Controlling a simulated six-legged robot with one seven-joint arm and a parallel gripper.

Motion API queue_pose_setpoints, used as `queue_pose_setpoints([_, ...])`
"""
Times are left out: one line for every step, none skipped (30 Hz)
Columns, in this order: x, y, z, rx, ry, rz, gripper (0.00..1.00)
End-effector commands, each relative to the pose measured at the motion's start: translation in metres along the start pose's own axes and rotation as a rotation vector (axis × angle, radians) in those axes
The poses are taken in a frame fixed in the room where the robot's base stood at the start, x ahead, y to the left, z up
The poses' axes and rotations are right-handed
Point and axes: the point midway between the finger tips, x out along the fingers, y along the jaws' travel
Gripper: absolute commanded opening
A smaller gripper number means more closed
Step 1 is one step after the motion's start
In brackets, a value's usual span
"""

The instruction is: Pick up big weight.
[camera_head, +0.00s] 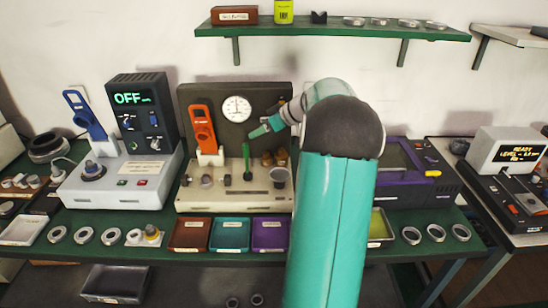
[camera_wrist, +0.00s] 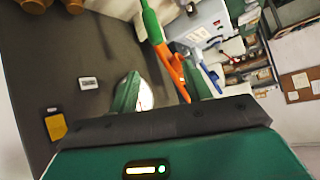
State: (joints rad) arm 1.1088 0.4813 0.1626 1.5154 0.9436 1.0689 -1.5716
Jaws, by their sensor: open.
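Two brass-coloured weights (camera_head: 273,159) stand side by side on the right part of the beige gauge station in the head view. Which of them is bigger I cannot tell. Two brass-brown rounded shapes (camera_wrist: 52,5), likely these weights, are cut off at the top left of the wrist view. My gripper (camera_head: 266,127) is above and left of the weights, in front of the dark gauge panel. In the wrist view my gripper (camera_wrist: 165,95) has its green fingers apart, with nothing held between them.
Brown, teal and purple trays (camera_head: 230,235) line the bench front. A green shelf (camera_head: 333,32) hangs above.

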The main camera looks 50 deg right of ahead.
Motion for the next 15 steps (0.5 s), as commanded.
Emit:
queue_pose_setpoints([-0.012,0.036,0.019,0.002,0.048,0.026,0.49])
queue_pose_setpoints([-0.018,0.052,0.028,-0.004,0.077,0.04,0.49])
queue_pose_setpoints([-0.026,0.072,0.038,-0.016,0.11,0.059,0.49])
queue_pose_setpoints([-0.032,0.085,0.045,-0.024,0.133,0.074,0.49])
queue_pose_setpoints([-0.037,0.096,0.051,-0.032,0.153,0.087,0.49])
queue_pose_setpoints([-0.043,0.108,0.059,-0.04,0.175,0.103,0.49])
queue_pose_setpoints([-0.048,0.116,0.064,-0.047,0.188,0.115,0.49])
queue_pose_setpoints([-0.051,0.122,0.068,-0.051,0.199,0.122,0.49])
queue_pose_setpoints([-0.054,0.128,0.072,-0.058,0.21,0.131,0.49])
queue_pose_setpoints([-0.055,0.131,0.075,-0.06,0.216,0.136,0.49])
queue_pose_setpoints([-0.055,0.133,0.078,-0.062,0.219,0.138,0.49])
queue_pose_setpoints([-0.053,0.134,0.081,-0.065,0.221,0.14,0.49])
queue_pose_setpoints([-0.051,0.135,0.084,-0.065,0.222,0.14,0.49])
queue_pose_setpoints([-0.048,0.135,0.087,-0.064,0.222,0.14,0.49])
queue_pose_setpoints([-0.043,0.136,0.092,-0.064,0.221,0.138,0.49])
